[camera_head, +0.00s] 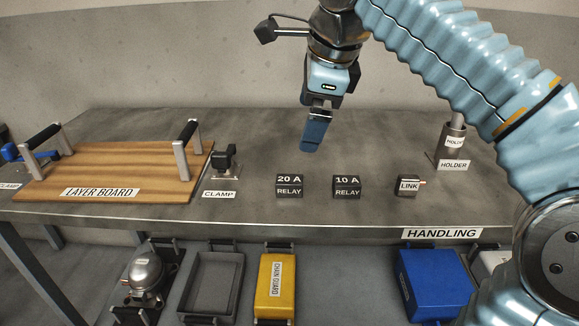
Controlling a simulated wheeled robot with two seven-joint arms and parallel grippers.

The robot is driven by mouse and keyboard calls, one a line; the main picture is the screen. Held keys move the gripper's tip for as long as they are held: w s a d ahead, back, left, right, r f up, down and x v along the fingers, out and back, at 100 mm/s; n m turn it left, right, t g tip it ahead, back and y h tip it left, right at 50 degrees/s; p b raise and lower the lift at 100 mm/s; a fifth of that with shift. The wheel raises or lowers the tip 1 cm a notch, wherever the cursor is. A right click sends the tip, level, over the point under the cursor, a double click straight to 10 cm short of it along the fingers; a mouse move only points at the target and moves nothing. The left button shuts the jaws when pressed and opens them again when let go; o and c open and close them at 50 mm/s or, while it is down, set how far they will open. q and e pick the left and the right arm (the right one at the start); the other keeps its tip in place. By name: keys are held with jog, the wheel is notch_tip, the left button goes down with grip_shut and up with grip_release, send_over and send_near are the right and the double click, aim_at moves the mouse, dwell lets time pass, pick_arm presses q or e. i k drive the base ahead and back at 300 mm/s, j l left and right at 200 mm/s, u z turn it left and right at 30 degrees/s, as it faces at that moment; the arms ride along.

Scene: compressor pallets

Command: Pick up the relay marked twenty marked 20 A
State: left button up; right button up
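The relay marked 20 A (289,187) is a small black block with white lettering, standing on the grey bench near its front edge. A similar black relay marked 10 A (346,187) stands to its right with a gap between them. My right gripper (311,146) hangs above the bench, with blue fingers pointing down. In the picture its tips lie above and a little right of the 20 A relay, apart from it. The fingers overlap from this angle, so their opening is hidden. No held object shows. My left gripper is not in view.
A clamp (225,163) and the wooden layer board (110,172) with handles are to the left. The link block (407,186) and holder (455,145) are to the right. Below the bench front are a yellow chain guard (275,286), a grey tray (213,257) and a blue box (436,284).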

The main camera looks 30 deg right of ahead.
aim_at(287, 186)
jog(key=k, duration=1)
